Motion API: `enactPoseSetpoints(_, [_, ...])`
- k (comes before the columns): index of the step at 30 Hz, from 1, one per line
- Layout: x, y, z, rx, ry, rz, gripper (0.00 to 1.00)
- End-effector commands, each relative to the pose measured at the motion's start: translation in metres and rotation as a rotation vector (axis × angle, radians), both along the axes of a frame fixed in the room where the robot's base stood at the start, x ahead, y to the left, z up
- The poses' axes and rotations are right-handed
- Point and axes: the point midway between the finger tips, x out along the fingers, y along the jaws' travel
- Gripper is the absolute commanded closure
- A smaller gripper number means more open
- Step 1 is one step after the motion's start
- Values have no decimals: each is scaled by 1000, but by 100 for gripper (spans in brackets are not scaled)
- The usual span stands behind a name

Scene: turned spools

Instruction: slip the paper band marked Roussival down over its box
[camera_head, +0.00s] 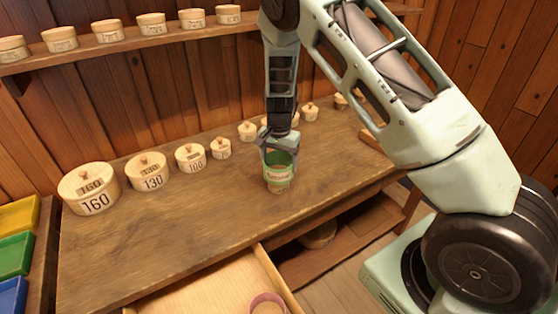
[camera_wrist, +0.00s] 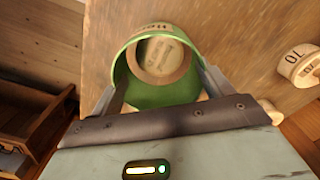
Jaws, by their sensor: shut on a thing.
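The green paper band (camera_head: 279,160) is held upright by my gripper (camera_head: 279,147) over the worktop. It carries a pale label whose writing is too small to read. The round wooden box (camera_head: 277,188) shows just below the band in the head view. In the wrist view the band (camera_wrist: 160,97) is a wide green ring, and the box's pale lid (camera_wrist: 160,57) shows through it. My gripper (camera_wrist: 160,92) is shut on the band's wall. I cannot tell whether the band's lower edge is around the box's top or just above it.
Lidded boxes marked 160 (camera_head: 92,201), 130 (camera_head: 152,182) and 100 (camera_head: 191,165) stand left, with smaller ones behind. An open drawer (camera_head: 200,297) juts out in front with a pink ring (camera_head: 267,300). The front worktop is clear.

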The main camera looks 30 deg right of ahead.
Motion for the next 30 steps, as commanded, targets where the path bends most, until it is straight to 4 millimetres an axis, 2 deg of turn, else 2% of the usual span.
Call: enactPoseSetpoints(30, [0,0,-14,0,0,1,45])
